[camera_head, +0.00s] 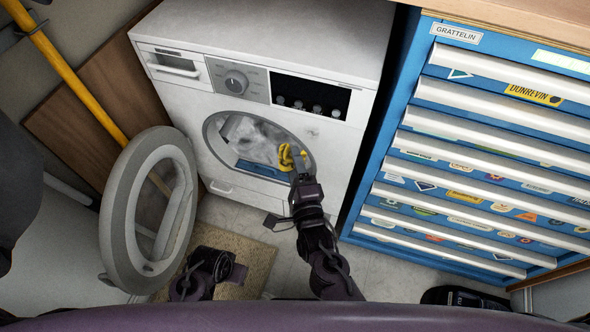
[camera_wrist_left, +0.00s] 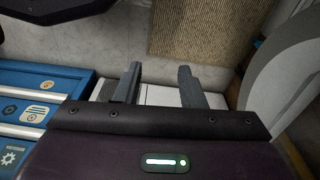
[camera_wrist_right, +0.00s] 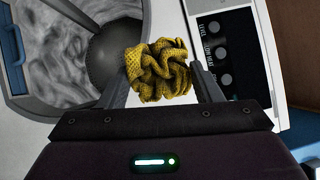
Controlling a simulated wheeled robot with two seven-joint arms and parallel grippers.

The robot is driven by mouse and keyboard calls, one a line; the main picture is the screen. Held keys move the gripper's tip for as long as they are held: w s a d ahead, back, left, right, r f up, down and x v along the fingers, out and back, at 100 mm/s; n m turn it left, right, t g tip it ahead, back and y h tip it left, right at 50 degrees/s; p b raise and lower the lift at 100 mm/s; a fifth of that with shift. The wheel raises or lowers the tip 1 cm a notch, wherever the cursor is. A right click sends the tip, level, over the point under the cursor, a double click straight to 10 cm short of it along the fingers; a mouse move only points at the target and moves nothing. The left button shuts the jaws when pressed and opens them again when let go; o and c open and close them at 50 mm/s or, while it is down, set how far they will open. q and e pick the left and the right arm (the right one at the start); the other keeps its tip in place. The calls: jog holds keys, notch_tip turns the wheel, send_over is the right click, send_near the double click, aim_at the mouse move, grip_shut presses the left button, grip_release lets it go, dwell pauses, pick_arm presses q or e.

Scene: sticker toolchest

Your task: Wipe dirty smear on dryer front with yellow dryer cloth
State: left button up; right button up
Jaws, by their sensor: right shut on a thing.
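The white dryer (camera_head: 345,62) stands at the back with its round opening showing. My right gripper (camera_head: 297,172) is shut on the crumpled yellow cloth (camera_head: 289,157), held at the right rim of the opening. The cloth also shows between the fingers in the right wrist view (camera_wrist_right: 158,72). A faint grey smudge (camera_head: 312,132), perhaps the smear, lies on the front above and right of the cloth. In the right wrist view a dark grey rounded patch (camera_wrist_right: 118,48) sits beside the cloth; I cannot tell what it is. My left gripper (camera_wrist_left: 156,85) is open and empty, low over the floor.
The open round dryer door (camera_head: 128,212) stands out at the left. A blue tool chest (camera_head: 405,120) with stickered drawers stands close on the right. A woven mat (camera_head: 245,258) lies on the floor. A yellow pole (camera_head: 70,72) and brown board (camera_head: 70,125) lean at the left.

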aim_at(316, 133)
jog(key=w, duration=0.1)
jog(key=w+d+b, duration=0.1)
jog(key=w, duration=0.2)
jog(key=shift+w+d+b, duration=0.1)
jog(key=shift+d+b, duration=0.15)
jog(key=shift+b, duration=0.1)
pick_arm(q)
notch_tip(316, 133, up, 7)
jog(key=shift+d, duration=0.4)
pick_arm(e)
jog(key=shift+w+d, duration=0.15)
jog(key=shift+w, duration=0.3)
pick_arm(q)
jog(key=shift+r, duration=0.1)
jog(key=shift+f+b, duration=0.35)
jog(key=shift+b, duration=0.1)
pick_arm(e)
jog(key=shift+w+d, duration=0.3)
jog(key=shift+w, duration=0.65)
